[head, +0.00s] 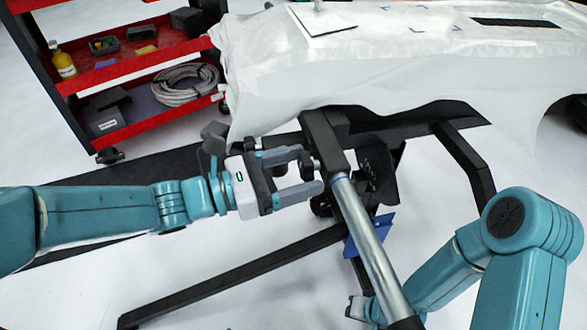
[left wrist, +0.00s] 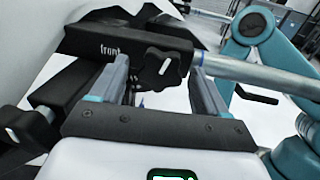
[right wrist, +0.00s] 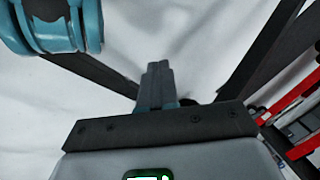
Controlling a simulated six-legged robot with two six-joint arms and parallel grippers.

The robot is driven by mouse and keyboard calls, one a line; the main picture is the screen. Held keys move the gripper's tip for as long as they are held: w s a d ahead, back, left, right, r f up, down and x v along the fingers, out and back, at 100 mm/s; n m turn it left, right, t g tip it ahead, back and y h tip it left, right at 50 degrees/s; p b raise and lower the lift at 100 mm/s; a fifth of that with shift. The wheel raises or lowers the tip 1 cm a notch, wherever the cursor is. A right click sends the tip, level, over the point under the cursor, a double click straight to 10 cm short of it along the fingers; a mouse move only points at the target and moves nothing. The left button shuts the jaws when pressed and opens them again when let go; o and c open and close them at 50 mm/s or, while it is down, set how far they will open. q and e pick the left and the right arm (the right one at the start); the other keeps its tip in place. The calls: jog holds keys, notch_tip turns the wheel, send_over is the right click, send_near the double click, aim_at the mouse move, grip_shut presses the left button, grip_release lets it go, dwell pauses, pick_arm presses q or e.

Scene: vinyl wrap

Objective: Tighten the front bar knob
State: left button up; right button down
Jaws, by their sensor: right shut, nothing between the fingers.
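The black front bar knob (left wrist: 160,68) sits on the side of a black bracket (left wrist: 85,46) marked "front" in the left wrist view. In the head view the knob (head: 307,164) is small and partly hidden by my fingers. My left gripper (head: 311,170) is open, with one finger on each side of the knob; I cannot tell whether either touches it. A silver bar (head: 364,235) runs from the bracket toward the lower right. My right gripper (right wrist: 158,72) is shut and empty, low beside the bar in the head view and mostly hidden there by my arm.
A white-draped table (head: 400,70) stands behind the black stand. Black floor legs (head: 230,275) spread across the white floor. A blue piece (head: 368,237) shows behind the bar. A red shelf cart (head: 140,70) stands at the back left.

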pick_arm(q)
jog(key=p+v, duration=0.2)
jog(key=v, duration=1.4)
jog(key=shift+p, duration=0.4)
pick_arm(e)
jog(key=s+r, duration=0.2)
jog(key=shift+a+r+g, duration=0.2)
jog(key=shift+r+g, duration=0.15)
jog(key=shift+g, duration=0.05)
pick_arm(q)
jog(key=shift+s+a, duration=0.1)
jog(key=shift+a, duration=0.05)
pick_arm(e)
jog(key=shift+s, duration=0.1)
